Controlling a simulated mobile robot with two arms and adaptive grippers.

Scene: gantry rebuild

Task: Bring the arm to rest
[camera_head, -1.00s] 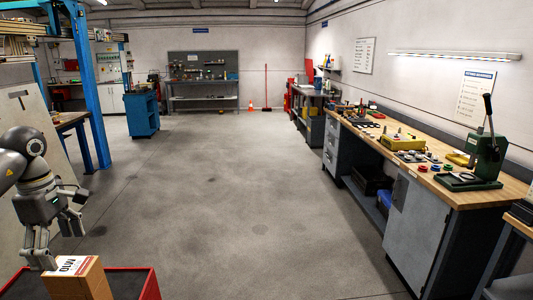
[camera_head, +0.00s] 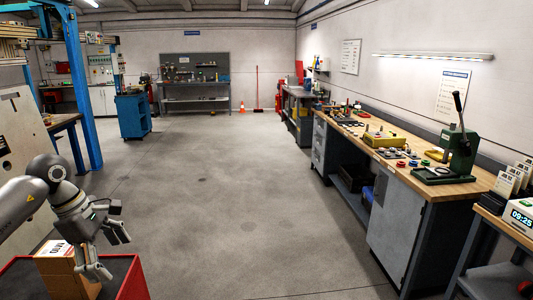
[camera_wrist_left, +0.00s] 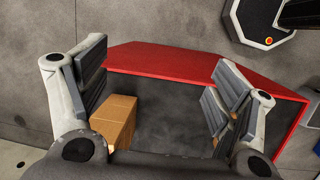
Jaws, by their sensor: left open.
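My left arm comes in from the left in the head view. Its gripper (camera_head: 106,249) is open, with its fingers spread and nothing between them. It hangs over the red-rimmed surface, just right of a cardboard box (camera_head: 52,265) with a white M10 label. In the left wrist view, the open gripper (camera_wrist_left: 158,68) faces down. The box (camera_wrist_left: 116,116) shows beside its left finger there, apart from it as far as I can tell. My right gripper is not in view.
The red-rimmed, dark-floored carrier (camera_wrist_left: 180,62) lies below the gripper. A workbench (camera_head: 430,185) with tools and a green press (camera_head: 460,150) runs along the right. A blue cabinet (camera_head: 132,115) stands at the back left. The middle floor (camera_head: 240,190) is clear.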

